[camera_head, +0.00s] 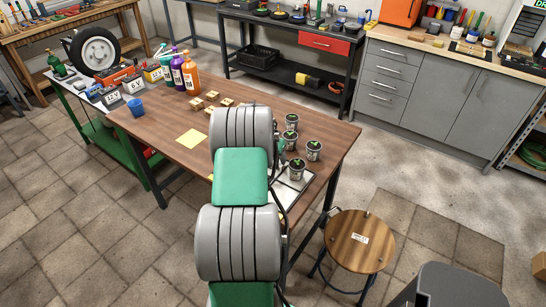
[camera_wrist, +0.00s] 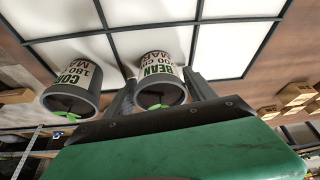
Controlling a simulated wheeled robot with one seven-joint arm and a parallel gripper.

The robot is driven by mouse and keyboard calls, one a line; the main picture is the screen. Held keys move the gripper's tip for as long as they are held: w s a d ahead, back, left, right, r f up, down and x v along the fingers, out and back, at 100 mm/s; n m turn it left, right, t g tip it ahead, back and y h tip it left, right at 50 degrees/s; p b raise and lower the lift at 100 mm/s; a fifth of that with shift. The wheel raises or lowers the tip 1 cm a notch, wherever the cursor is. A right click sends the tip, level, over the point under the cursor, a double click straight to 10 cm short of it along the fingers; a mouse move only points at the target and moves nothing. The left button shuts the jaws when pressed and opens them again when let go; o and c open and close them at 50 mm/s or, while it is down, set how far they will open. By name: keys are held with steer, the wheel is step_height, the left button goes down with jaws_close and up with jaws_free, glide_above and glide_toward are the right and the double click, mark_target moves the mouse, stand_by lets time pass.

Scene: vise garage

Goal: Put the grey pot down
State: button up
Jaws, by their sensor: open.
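In the wrist view, a grey pot with a white label reading "BEAN" (camera_wrist: 160,82) is between the two fingers of my gripper (camera_wrist: 159,74). The fingers are open, one on each side of it; whether either touches is unclear. A second grey pot, labelled "COR…" (camera_wrist: 72,90), is left of it, outside the fingers. Both appear to stand on a white tray with dark dividers (camera_wrist: 240,45). In the head view, my arm hides my gripper and part of the tray (camera_head: 291,196). Grey pots with green tops stand right of the arm, including the nearest one (camera_head: 297,171).
A round stool (camera_head: 358,241) stands right of the table. The table's front left is mostly clear.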

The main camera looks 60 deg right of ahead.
steer(key=b+v, duration=0.2)
steer(key=v, duration=1)
steer(key=w+a+r+n+t, duration=0.1)
steer(key=w+a+r+n, duration=0.15)
steer(key=w+a, duration=0.4)
steer(key=w+a+r+n+t+y, duration=0.1)
steer(key=w+a+r+n, duration=0.15)
steer(key=a, duration=0.65)
steer(key=w+a+r+n, duration=0.1)
steer(key=w+a+n, duration=0.2)
steer(key=w+a, duration=0.35)
steer(key=s+a+n+y, duration=0.1)
steer(key=s+a+n, duration=0.2)
steer(key=a, duration=0.7)
steer(key=s+a+n+t+y, duration=0.1)
steer(key=s+a+n, duration=0.2)
steer(key=a, duration=0.8)
steer(key=s+a+n+y, duration=0.1)
steer(key=s+a+n, duration=0.2)
steer(key=a, duration=0.7)
steer(key=shift+s+a+f+n, duration=0.2)
steer(key=shift+s+a+n, duration=0.05)
steer(key=shift+n, duration=0.35)
